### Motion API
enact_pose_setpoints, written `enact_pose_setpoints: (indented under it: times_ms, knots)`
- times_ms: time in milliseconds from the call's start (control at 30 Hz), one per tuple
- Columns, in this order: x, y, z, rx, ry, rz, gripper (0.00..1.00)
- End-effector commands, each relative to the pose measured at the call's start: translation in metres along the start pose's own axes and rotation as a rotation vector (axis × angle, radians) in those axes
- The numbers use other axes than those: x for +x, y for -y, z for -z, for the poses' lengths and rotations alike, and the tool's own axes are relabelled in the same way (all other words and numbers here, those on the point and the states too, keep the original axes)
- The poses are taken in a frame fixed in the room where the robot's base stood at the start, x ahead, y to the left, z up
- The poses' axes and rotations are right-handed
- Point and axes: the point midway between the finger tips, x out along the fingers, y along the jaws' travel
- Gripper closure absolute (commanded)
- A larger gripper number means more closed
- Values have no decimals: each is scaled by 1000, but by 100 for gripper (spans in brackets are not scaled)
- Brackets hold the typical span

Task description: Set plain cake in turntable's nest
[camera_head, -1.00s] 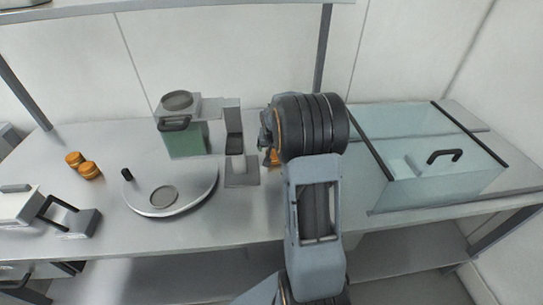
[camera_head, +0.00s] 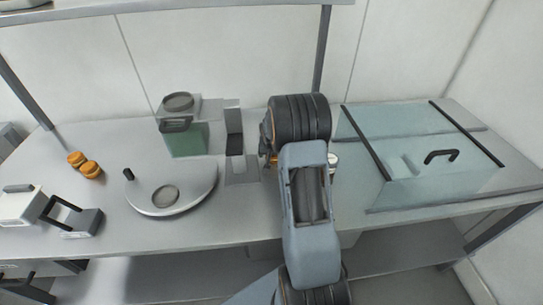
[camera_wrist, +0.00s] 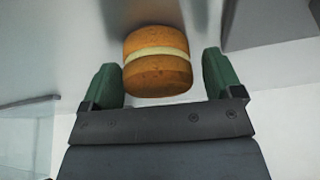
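The turntable (camera_head: 203,190) is a pale round disc at the left middle of the bench, with a black knob at its left edge. A darker round spot (camera_head: 165,195), apparently its nest, is empty near the front. A plain orange-brown cake (camera_wrist: 157,75) with a pale middle layer sits between my gripper's green fingers in the wrist view. My gripper (camera_wrist: 162,80) is open, with gaps on both sides of the cake, wider at the right. In the head view, my arm mostly hides the gripper; only a bit of orange shows beside it.
Two orange cakes (camera_head: 91,169) lie at the left, behind a white-and-grey handled item (camera_head: 80,222). A green-fronted dispenser (camera_head: 187,138) stands behind the turntable. A glass case (camera_head: 440,180) with a black handle fills the right. A small pale round item (camera_head: 333,160) shows beside my arm.

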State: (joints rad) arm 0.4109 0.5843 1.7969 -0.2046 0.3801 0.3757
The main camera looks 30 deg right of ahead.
Motion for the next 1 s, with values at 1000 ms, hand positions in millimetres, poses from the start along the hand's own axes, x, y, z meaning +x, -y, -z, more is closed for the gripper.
enact_pose_setpoints:
  times_ms: [1000]
  knots:
    - [-44, -2, 7, 0, -3, 0, 45]
